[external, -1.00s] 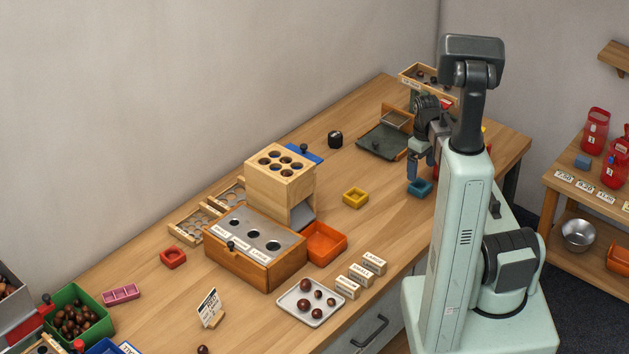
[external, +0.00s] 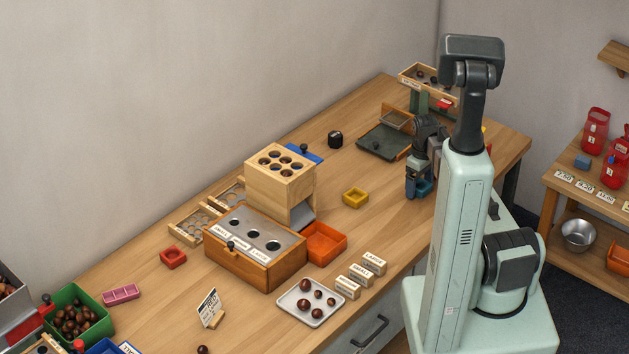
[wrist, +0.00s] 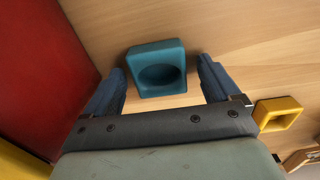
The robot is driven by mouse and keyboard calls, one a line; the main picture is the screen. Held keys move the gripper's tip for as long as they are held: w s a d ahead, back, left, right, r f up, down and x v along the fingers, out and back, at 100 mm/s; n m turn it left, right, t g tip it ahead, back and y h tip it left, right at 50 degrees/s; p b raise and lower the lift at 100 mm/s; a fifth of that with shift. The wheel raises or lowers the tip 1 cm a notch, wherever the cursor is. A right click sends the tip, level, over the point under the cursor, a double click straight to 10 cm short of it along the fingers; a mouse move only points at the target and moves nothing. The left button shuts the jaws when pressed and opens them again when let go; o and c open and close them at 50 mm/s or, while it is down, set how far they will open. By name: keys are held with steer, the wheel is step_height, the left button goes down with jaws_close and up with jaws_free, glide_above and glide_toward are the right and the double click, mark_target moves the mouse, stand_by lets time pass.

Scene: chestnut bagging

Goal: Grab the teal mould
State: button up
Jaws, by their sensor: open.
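The teal mould (wrist: 157,89) is a small square block with a round hollow, lying on the wooden table. In the wrist view it sits between the two blue fingers of my gripper (wrist: 160,85), with a gap on each side. My gripper is open and empty. In the external view my gripper (external: 418,188) is low over the table at the right, and the mould (external: 427,188) is partly hidden behind its fingers.
A yellow square mould (wrist: 278,114) lies to the right in the wrist view and also shows in the external view (external: 355,197). A large red surface (wrist: 40,60) stands close on the left in the wrist view. A dark green tray (external: 383,142) lies behind my gripper.

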steer(key=c, duration=1.2)
steer(key=shift+r, duration=0.1)
